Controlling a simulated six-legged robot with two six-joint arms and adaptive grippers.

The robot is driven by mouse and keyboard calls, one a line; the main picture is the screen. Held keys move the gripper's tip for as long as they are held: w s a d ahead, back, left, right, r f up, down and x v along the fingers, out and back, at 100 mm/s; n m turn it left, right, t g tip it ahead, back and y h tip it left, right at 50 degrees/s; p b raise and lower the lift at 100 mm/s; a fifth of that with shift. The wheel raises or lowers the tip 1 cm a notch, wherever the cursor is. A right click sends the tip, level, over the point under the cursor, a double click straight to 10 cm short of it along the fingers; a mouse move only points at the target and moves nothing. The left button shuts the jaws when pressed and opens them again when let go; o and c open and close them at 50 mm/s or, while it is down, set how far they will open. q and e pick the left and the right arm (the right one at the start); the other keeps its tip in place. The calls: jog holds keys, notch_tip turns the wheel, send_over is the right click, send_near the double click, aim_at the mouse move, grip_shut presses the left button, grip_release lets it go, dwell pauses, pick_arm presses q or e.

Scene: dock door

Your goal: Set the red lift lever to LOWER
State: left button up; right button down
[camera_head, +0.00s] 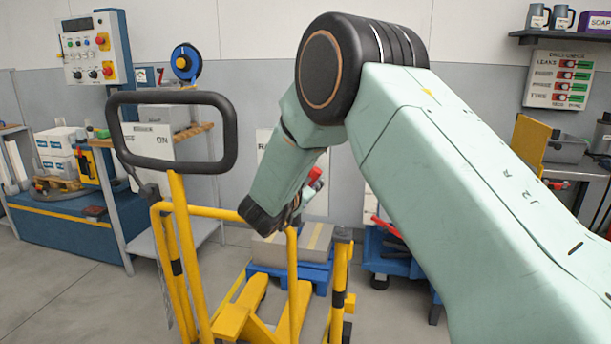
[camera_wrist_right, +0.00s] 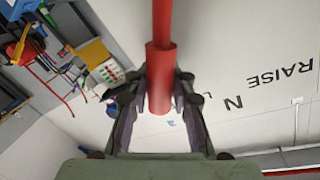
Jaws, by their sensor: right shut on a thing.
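The red lift lever (camera_wrist_right: 161,60) runs up through the middle of the right wrist view, with a thicker red grip on it. My right gripper (camera_wrist_right: 161,88) is shut on that grip, one finger on each side. On the white wall behind, the word RAISE (camera_wrist_right: 284,76) and part of another label, with an N showing, can be read. In the head view my right gripper (camera_head: 287,210) is low beside the yellow lift truck, and a short red piece (camera_head: 315,177) shows behind it. My arm hides most of the lever there. My left gripper is not in view.
A yellow lift truck (camera_head: 189,262) with a black loop handle (camera_head: 229,130) stands in front. A blue pallet with grey boxes (camera_head: 313,238) is behind it. A workbench (camera_head: 60,215) is at the left, a control box (camera_head: 97,47) on the wall. Open floor shows at lower left.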

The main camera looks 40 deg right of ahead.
jog(key=shift+s+d+f+m, duration=0.1)
jog(key=shift+s+f+m, duration=0.1)
jog(key=shift+f+m, duration=0.15)
jog(key=shift+f, duration=0.1)
jog(key=c, duration=1.2)
grip_release()
jog(key=shift+s+r, duration=0.1)
jog(key=shift+r, duration=0.1)
jog(key=shift+o, duration=0.3)
jog(key=v, duration=1.2)
